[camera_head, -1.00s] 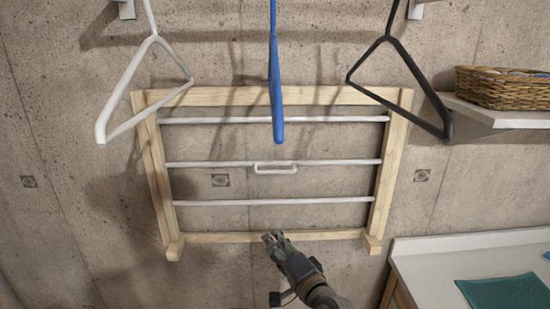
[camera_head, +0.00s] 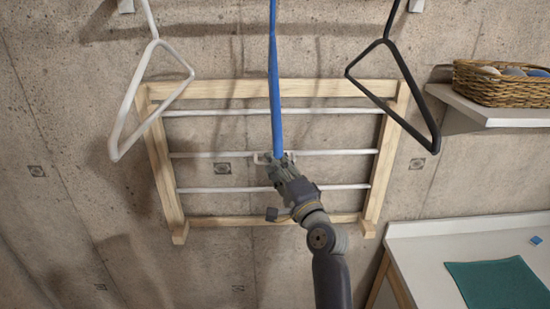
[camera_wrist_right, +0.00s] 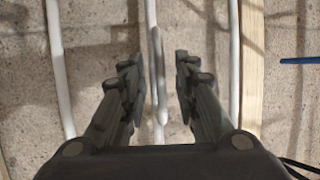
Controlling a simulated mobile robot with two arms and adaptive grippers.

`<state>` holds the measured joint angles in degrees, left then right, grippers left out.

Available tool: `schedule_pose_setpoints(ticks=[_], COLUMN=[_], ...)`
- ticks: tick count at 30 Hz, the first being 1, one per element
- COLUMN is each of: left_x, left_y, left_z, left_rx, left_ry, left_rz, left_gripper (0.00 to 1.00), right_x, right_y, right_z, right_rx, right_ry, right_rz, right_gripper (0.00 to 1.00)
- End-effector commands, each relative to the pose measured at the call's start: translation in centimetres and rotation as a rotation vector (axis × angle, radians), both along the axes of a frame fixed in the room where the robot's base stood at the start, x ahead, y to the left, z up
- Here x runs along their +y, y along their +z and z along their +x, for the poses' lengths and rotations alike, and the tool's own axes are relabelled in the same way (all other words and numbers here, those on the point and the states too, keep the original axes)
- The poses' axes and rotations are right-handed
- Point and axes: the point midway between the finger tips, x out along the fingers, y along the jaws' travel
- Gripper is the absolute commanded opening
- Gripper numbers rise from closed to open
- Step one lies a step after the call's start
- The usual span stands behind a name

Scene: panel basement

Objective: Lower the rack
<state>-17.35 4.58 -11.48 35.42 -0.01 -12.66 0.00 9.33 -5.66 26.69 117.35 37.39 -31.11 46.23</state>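The rack (camera_head: 165,185) is a pale wooden frame with white bars, lying close to the concrete wall in the head view. A small white handle (camera_head: 262,157) sits on its middle bar, partly hidden by my right gripper and the blue hanger. My right gripper (camera_head: 279,160) is in front of the rack at the middle bar. In the right wrist view its fingers (camera_wrist_right: 156,62) are apart, and the white handle (camera_wrist_right: 160,85) and middle bar appear between them. Whether they touch the handle cannot be told. My left gripper is not in view.
A white hanger (camera_head: 118,125), a blue hanger (camera_head: 274,80) and a black hanger (camera_head: 408,70) hang in front of the rack. A shelf (camera_head: 500,115) with a wicker basket (camera_head: 495,90) is at the right, above a white table (camera_head: 430,260) with a teal cloth (camera_head: 497,287).

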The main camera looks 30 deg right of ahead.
Motion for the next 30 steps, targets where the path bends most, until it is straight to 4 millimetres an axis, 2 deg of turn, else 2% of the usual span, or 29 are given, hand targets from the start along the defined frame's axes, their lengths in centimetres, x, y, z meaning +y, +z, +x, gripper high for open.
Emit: schedule_pose_setpoints(ticks=[5,14,15,18,26,30], left_x=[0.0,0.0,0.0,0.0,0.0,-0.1], left_y=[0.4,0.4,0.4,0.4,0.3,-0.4], left_z=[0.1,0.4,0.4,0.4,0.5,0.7], left_rx=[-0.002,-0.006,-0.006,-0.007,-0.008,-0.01], left_ry=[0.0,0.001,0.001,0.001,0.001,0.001], left_rz=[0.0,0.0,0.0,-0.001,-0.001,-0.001], left_gripper=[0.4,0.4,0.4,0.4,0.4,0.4], right_x=[-0.2,-0.2,-0.2,-0.2,-0.1,0.0], right_y=[0.3,0.2,0.2,0.2,0.1,-0.2], right_z=[1.1,1.3,1.3,1.3,1.3,1.6], right_rx=[0.0,0.0,0.0,0.0,-0.001,-0.01], right_ry=[0.0,0.0,0.0,0.0,0.0,0.002], right_rz=[0.0,0.0,0.0,0.0,-0.001,-0.006], right_gripper=[0.28,0.28,0.19,0.0,0.0,0.0])
